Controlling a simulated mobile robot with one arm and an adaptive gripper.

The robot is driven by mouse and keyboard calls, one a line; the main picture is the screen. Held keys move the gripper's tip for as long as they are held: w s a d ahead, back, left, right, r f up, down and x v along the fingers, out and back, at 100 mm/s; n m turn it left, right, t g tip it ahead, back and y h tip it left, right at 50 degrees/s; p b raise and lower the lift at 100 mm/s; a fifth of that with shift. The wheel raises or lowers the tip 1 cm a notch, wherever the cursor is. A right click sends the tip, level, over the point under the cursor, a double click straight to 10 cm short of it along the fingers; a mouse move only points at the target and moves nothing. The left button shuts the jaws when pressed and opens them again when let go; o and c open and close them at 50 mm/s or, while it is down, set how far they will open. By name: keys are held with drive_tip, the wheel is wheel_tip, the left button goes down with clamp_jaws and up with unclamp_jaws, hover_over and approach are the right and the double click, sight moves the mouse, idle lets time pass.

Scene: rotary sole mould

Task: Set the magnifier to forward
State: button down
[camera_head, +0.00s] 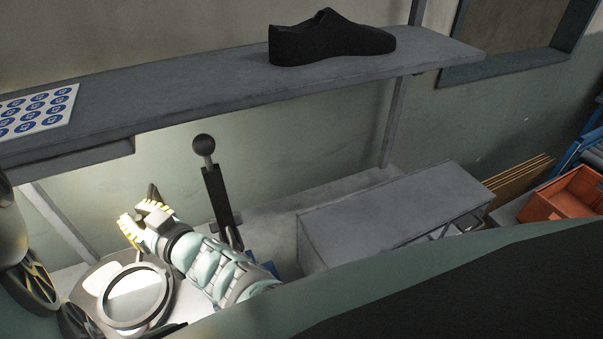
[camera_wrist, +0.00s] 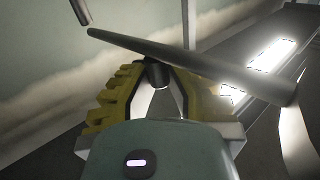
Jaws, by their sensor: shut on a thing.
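The magnifier (camera_head: 137,297), a round grey ring with a pale lens, is at the lower left of the head view, over a bright surface. My gripper (camera_head: 138,222), with yellow ribbed fingers, is above and behind the ring. In the wrist view my gripper (camera_wrist: 157,85) is shut around the dark stub of a long dark rod (camera_wrist: 210,68), which slants across above the fingertips. The fingers hide part of the stub. I cannot tell how the rod joins the magnifier.
A black lever with a ball knob (camera_head: 203,145) stands close to the right of my gripper. A grey shelf (camera_head: 200,95) runs above, bearing a black shoe (camera_head: 330,38) and a sheet of blue dots (camera_head: 38,110). A grey box (camera_head: 390,210) and orange crate (camera_head: 570,195) are right.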

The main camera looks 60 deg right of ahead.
sight(140, 217)
drive_tip(key=c, duration=0.9)
unclamp_jaws()
drive_tip(key=shift+d, duration=0.1)
drive_tip(key=shift+s+r, duration=0.1)
drive_tip(key=shift+r, duration=4.9)
